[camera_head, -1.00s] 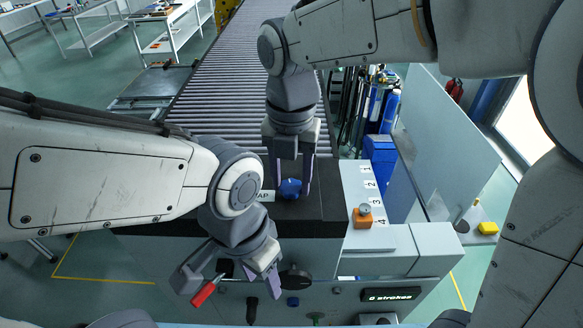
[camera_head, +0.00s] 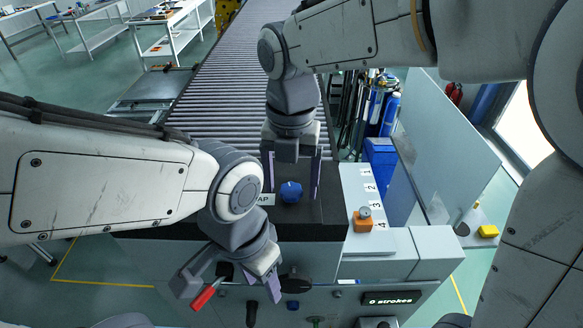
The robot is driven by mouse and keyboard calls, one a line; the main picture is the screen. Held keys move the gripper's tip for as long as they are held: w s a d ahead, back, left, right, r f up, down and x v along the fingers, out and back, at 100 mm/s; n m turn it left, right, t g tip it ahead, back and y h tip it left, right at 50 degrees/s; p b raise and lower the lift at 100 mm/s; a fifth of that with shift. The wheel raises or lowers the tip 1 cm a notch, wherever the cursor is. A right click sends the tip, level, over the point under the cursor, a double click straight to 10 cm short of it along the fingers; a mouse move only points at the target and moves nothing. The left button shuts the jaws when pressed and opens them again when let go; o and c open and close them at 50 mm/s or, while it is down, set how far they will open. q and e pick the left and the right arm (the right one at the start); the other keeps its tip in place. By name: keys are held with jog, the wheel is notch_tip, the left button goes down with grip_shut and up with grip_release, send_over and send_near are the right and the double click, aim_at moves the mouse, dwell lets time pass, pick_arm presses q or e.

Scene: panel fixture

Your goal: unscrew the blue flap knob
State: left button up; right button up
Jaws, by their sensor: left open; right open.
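The blue flap knob (camera_head: 291,192) sits on the dark top of the panel fixture (camera_head: 320,222), beside a white label (camera_head: 265,199) whose visible letters read "AP". My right gripper (camera_head: 292,190) points down from above with its fingers open and spread wide, one on each side of the knob and apart from it. My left gripper (camera_head: 230,293) is lower, in front of the panel's front face, open. A red-handled lever (camera_head: 205,297) shows between its fingers; I cannot tell whether they touch it.
A numbered white strip (camera_head: 366,190) and an orange block with a grey knob (camera_head: 363,219) lie right of the knob. A display (camera_head: 387,298) reads "0 strokes". A roller conveyor (camera_head: 235,75) runs behind.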

aim_at(291, 189)
pick_arm(q)
jog(key=shift+f+b, duration=1.2)
jog(key=shift+f, duration=0.05)
pick_arm(e)
notch_tip(291, 189, up, 10)
jog(key=shift+r, duration=0.25)
